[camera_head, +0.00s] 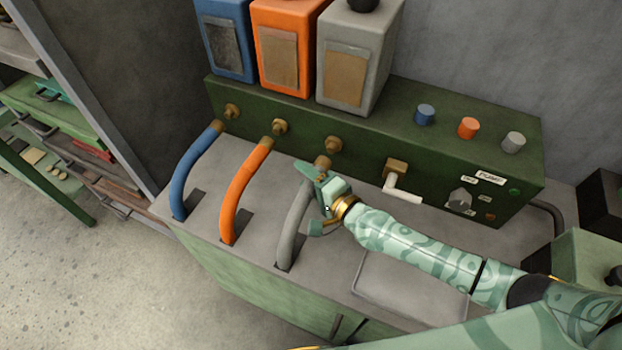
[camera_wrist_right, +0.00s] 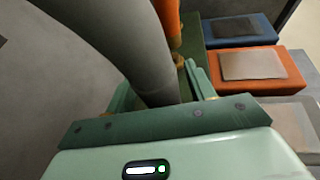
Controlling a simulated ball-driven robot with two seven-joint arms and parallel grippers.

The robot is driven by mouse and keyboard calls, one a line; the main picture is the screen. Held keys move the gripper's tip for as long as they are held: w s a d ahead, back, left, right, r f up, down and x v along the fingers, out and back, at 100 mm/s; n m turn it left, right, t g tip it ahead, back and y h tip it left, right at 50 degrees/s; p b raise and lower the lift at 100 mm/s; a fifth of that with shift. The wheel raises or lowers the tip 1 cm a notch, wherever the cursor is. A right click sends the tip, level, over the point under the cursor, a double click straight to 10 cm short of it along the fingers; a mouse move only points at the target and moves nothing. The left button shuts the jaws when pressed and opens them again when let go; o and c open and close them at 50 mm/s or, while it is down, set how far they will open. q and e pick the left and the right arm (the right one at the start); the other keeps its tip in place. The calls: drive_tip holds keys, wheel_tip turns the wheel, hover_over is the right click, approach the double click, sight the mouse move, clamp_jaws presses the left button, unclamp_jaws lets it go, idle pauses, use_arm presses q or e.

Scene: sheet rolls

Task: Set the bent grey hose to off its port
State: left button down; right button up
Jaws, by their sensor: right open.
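The bent grey hose (camera_head: 292,228) rises from a slot in the grey bench top and curves up to a brass end (camera_head: 322,162). That end is close below the brass port (camera_head: 333,145) on the green panel; I cannot tell whether they touch. My mint-green right gripper (camera_head: 314,200) is open at the upper part of the hose, one finger near the brass end and the other lower down. In the right wrist view the hose (camera_wrist_right: 143,50) passes between the fingers, whose contact with it is hidden. My left gripper is not in view.
A blue hose (camera_head: 185,172) and an orange hose (camera_head: 240,195) stand to the left. A white-handled valve (camera_head: 403,193) and a shallow tray (camera_head: 410,287) are at the right. My right arm crosses the bench's right side.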

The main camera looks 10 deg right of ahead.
drive_tip(key=v, duration=1.6)
drive_tip(key=shift+s+p, duration=0.15)
drive_tip(key=shift+p, duration=0.3)
drive_tip(key=shift+r, duration=0.15)
